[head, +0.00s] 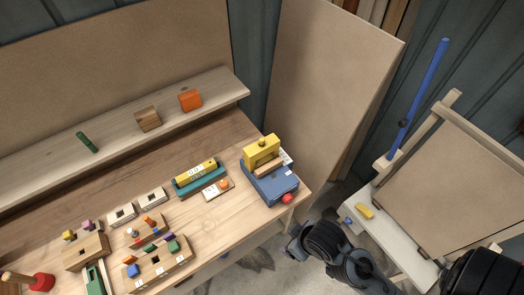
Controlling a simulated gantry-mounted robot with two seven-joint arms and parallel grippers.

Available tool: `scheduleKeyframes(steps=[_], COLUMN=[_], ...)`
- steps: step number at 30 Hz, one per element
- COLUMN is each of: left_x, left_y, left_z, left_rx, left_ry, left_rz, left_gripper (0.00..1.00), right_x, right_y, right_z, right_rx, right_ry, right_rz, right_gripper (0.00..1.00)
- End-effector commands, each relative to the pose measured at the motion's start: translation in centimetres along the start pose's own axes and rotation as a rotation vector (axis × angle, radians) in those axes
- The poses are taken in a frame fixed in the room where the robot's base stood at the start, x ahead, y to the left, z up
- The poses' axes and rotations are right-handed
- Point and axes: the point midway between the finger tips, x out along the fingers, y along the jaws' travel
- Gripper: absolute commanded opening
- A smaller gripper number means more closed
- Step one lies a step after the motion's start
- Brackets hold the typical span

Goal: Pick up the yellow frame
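A yellow frame (262,149), shaped like an arch with a gap under its top bar, stands on a blue block-like base (270,184) near the right end of the workbench. A light wooden piece (268,167) sits in front of or within its opening; I cannot tell which. A red round knob (288,198) is at the base's front corner. Dark links of my arms show at the bottom centre-right and bottom right corner, apart from the frame. I can make out no gripper fingers on either arm.
Left of the frame on the workbench (230,212) are a teal and yellow block (200,177) and several small wooden toys. A shelf (110,139) with an orange block (190,99) runs behind. A tall board (325,80) stands behind the bench's right end; an easel (455,185) is at right.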

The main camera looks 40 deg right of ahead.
Motion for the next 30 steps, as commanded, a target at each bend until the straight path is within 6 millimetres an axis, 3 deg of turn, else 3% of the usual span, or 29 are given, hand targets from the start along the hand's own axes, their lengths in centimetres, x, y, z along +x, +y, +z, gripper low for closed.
scheduleKeyframes(steps=[10, 20, 30], left_x=[-0.05, -0.07, -0.05], left_y=[0.12, 0.32, 0.07], left_z=[-0.05, -0.11, -0.4], left_rx=[-0.005, -0.013, -0.015], left_ry=[0.002, 0.003, 0.02], left_rz=[0.004, 0.01, 0.003], left_gripper=[0.43, 0.89, 0.89], right_x=[-0.04, -0.05, -0.06], right_y=[-0.01, -0.01, -0.01], right_z=[-0.03, -0.04, -0.04], right_rx=[0.0, 0.0, 0.0], right_ry=[0.001, 0.002, 0.002], right_rz=[0.0, 0.0, 0.0], right_gripper=[0.76, 0.76, 0.76])
